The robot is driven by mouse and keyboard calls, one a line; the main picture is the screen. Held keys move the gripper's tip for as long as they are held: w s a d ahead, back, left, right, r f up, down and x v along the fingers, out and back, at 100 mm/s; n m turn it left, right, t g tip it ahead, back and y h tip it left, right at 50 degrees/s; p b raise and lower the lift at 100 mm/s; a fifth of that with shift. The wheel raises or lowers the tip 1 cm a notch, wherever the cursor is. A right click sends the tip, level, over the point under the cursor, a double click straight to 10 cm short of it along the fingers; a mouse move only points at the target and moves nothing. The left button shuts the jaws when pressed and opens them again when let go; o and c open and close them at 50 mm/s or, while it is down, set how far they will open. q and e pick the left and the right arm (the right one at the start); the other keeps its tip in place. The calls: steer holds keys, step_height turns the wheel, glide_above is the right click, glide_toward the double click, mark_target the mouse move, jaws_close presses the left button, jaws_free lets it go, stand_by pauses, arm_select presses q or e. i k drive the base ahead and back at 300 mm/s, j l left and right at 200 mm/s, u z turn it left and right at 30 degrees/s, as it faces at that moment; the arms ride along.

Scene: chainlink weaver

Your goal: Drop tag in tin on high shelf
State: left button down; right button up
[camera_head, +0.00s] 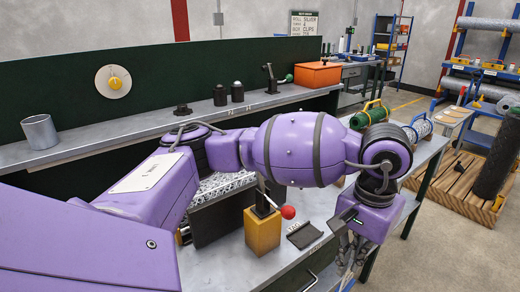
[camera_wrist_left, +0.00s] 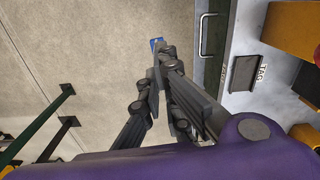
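The grey tin (camera_head: 40,131) stands open-topped at the left end of the raised shelf (camera_head: 130,140), against the dark green back panel. My left gripper (camera_head: 349,262) hangs off the bench's front edge, beyond the right side of the dark plate (camera_head: 304,234), far from the tin. The dark plate beside the TAG label (camera_wrist_left: 263,73) looks empty. My right gripper is out of view.
A red-knobbed lever on a yellow block (camera_head: 262,230) stands left of the plate. Dark knobs, a lever and an orange box (camera_head: 317,75) stand on the shelf right of the tin. Green and blue rolls lie at the bench's far end.

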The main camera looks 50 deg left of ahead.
mark_target(44, 129)
steer(key=u, duration=2.8)
